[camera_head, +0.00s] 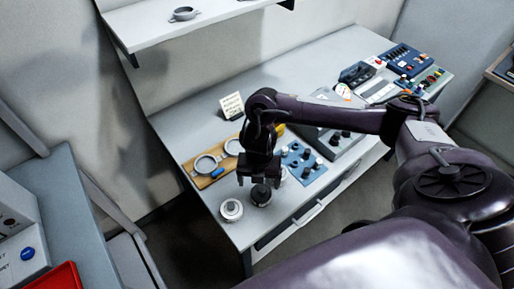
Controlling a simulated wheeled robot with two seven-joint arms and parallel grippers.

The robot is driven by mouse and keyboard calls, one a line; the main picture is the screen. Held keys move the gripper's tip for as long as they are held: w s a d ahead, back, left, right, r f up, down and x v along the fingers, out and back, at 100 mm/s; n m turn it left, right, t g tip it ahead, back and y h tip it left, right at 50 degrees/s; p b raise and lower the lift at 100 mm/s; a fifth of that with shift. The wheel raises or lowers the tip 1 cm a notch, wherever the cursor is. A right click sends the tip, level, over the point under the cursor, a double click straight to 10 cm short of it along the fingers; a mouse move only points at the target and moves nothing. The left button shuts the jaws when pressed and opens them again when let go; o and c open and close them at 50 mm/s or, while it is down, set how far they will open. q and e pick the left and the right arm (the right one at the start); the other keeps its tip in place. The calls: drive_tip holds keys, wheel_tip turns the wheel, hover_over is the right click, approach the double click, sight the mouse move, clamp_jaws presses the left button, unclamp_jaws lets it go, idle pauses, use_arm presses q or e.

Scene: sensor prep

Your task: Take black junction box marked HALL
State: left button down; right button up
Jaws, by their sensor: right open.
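My right gripper (259,181) is open and points down at the front left of the grey bench (196,128). A small round black piece (261,196) sits on the bench directly below it, close under the fingers. It may be the black junction box, but I cannot read any HALL marking. Whether the fingers are beside it or only above it I cannot tell. The gripper hides part of its top. My left gripper is not in view.
A round white-and-grey piece (231,210) stands left of the black one, near the bench edge. A wooden board with metal rings (206,166) lies behind. A blue knob panel (305,164) is at the right. A sign card (231,106) and wall shelf (190,30) are farther back.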

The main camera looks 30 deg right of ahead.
sight(262, 189)
drive_tip(key=f, duration=0.1)
drive_tip(key=s+f, duration=0.1)
drive_tip(key=f, duration=0.1)
drive_tip(key=shift+d+p, duration=0.2)
drive_tip(key=shift+p, duration=0.2)
wheel_tip(262, 189, down, 2)
drive_tip(key=shift+w+d+f, duration=0.1)
drive_tip(key=shift+w+f, duration=0.05)
drive_tip(key=shift+f, duration=0.55)
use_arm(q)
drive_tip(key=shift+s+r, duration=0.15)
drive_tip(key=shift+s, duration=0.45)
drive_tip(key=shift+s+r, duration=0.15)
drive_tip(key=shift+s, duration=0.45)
use_arm(e)
drive_tip(key=c, duration=1.1)
